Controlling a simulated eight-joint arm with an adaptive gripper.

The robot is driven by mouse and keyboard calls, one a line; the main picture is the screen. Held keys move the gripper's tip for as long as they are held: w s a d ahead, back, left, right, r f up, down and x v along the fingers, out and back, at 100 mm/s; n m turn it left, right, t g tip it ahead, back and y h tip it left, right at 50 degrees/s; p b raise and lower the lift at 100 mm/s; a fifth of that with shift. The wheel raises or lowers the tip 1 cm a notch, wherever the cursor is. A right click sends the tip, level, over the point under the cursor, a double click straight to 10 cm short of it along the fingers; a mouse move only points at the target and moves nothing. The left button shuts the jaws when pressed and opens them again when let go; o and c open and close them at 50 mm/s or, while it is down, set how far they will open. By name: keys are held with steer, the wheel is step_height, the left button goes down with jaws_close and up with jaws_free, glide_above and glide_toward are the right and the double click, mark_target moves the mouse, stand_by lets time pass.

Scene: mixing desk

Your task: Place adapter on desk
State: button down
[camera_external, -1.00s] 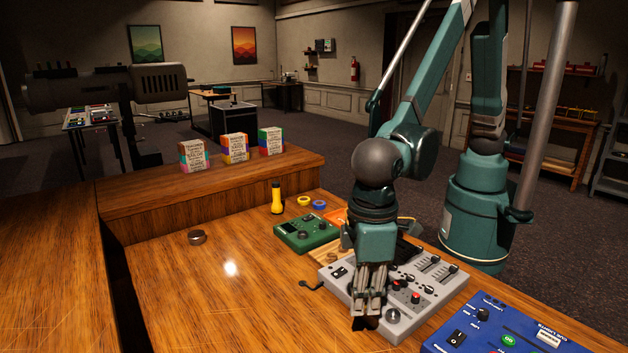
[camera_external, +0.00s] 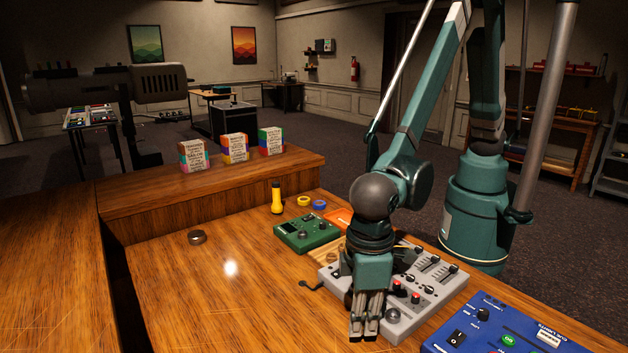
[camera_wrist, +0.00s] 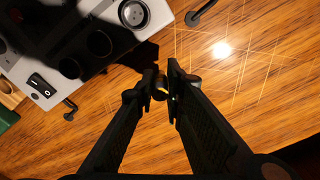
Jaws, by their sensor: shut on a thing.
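My gripper (camera_external: 364,334) points down at the front left edge of the grey mixer (camera_external: 430,295). In the wrist view its fingertips (camera_wrist: 167,84) are nearly together, shut on a small adapter (camera_wrist: 160,92). Only a bit of the adapter shows, with a gold glint; the fingers hide most of it. Below the fingertips lies the bare wooden desk (camera_wrist: 250,90); I cannot tell whether the adapter touches it. The desk also shows in the external view (camera_external: 200,290).
The mixer's edge (camera_wrist: 95,45) is close to the fingertips, at upper left. A small round tin (camera_external: 197,237) stands at left. The left desk is mostly free.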

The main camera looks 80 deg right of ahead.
steer(key=shift+f, duration=1.85)
steer(key=shift+f, duration=0.15)
steer(key=c, duration=2.4)
jaws_free()
steer(key=shift+r, duration=0.2)
steer(key=shift+r, duration=5.95)
